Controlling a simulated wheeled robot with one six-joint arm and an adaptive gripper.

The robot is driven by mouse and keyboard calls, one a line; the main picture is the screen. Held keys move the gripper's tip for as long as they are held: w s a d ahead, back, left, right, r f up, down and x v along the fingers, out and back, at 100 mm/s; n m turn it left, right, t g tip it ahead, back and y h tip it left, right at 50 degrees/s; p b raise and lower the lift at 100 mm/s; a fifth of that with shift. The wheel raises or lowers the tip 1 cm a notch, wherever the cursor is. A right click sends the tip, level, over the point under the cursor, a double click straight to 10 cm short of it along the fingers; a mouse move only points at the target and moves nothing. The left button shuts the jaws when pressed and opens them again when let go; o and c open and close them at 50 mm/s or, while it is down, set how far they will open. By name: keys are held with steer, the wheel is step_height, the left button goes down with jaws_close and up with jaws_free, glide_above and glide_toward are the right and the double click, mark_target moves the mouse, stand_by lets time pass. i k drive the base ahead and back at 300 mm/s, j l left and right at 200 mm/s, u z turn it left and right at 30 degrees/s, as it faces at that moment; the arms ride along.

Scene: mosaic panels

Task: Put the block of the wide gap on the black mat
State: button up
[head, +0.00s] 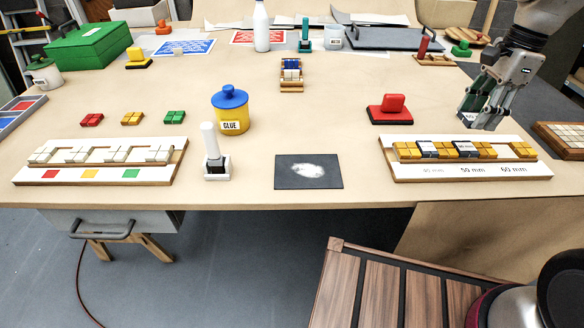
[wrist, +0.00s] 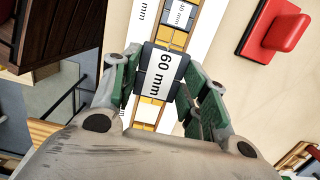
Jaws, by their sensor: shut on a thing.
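My gripper (head: 478,118) is above the right mosaic panel (head: 400,178). In the wrist view its green-padded fingers are shut on a dark block with a white label reading "60 mm" (wrist: 158,74). In the head view the block is mostly hidden by the fingers. The panel carries a row of yellow tiles with two dark labelled blocks (head: 427,148) set in it, and a pale empty gap (head: 505,151) above the "60 mm" print. The black mat (head: 290,181) lies flat at the table's front middle, left of the panel, with a white powdery patch on it.
A red block-shaped stamp (head: 390,109) stands between mat and gripper, farther back. A white-handled tool in a holder (head: 216,166) is left of the mat. A glue pot (head: 231,110) stands behind it. The table between mat and right panel is clear.

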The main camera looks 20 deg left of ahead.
mark_target(308, 170)
steer(key=k+j, duration=0.1)
steer(key=j, duration=0.3)
steer(key=k+j, duration=0.1)
steer(key=j, duration=0.3)
steer(key=k+j, duration=0.15)
steer(key=j, duration=0.3)
steer(key=k+j, duration=0.1)
steer(key=j, duration=0.3)
